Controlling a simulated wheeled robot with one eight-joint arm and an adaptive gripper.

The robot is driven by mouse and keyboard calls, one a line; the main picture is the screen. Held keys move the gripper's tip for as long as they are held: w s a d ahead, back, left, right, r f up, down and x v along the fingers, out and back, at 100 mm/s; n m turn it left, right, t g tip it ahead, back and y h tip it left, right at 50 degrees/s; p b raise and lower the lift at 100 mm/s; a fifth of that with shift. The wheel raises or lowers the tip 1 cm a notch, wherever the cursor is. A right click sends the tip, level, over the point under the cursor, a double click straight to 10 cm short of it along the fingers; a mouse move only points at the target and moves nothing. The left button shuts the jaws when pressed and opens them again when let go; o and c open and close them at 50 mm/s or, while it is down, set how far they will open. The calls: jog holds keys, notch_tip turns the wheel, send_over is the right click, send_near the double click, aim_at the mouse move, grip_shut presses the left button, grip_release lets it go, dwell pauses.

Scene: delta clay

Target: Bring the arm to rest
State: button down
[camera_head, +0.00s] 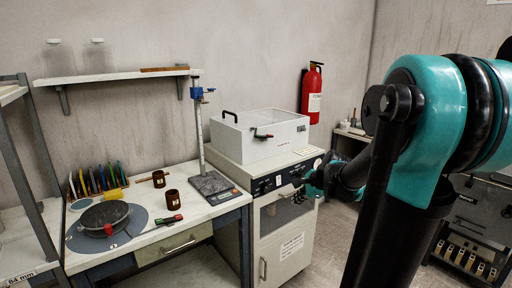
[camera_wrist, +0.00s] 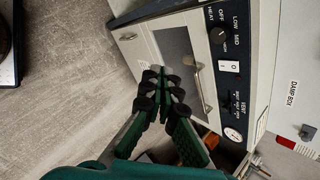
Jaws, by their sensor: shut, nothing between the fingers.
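My arm (camera_head: 415,150) reaches in from the right in the head view, its teal and black links raised in front of the floor. My gripper (camera_head: 303,182) shows small and dark at the arm's far end, before the right side of the white cabinet (camera_head: 284,243). In the wrist view my gripper (camera_wrist: 166,84) has its green and black fingers together, with nothing held. Behind the fingers are the cabinet's front, its door handle and control panel (camera_wrist: 228,65). I cannot tell the exact gap between the fingertips and the cabinet.
A white damp box (camera_head: 260,135) sits on the cabinet. The worktable at left holds a dark bowl (camera_head: 104,216), brown cups (camera_head: 172,199) and a stand with a scale (camera_head: 212,187). A fire extinguisher (camera_head: 312,92) hangs on the wall. A dark unit (camera_head: 474,225) stands at right.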

jog(key=s+f+n+h, duration=0.1)
jog(key=s+f+n, duration=0.2)
jog(key=s+n, duration=0.2)
jog(key=s+d+f+n+g+h, duration=0.1)
jog(key=s+f+n, duration=0.3)
jog(key=s, duration=0.5)
jog(key=s+d+f+n+g+h, duration=0.1)
jog(key=s+f+n+h, duration=0.1)
jog(key=s+f+n, duration=0.2)
jog(key=s+n, duration=0.3)
jog(key=n, duration=0.1)
jog(key=shift+s+d, duration=0.2)
jog(key=shift+s, duration=0.05)
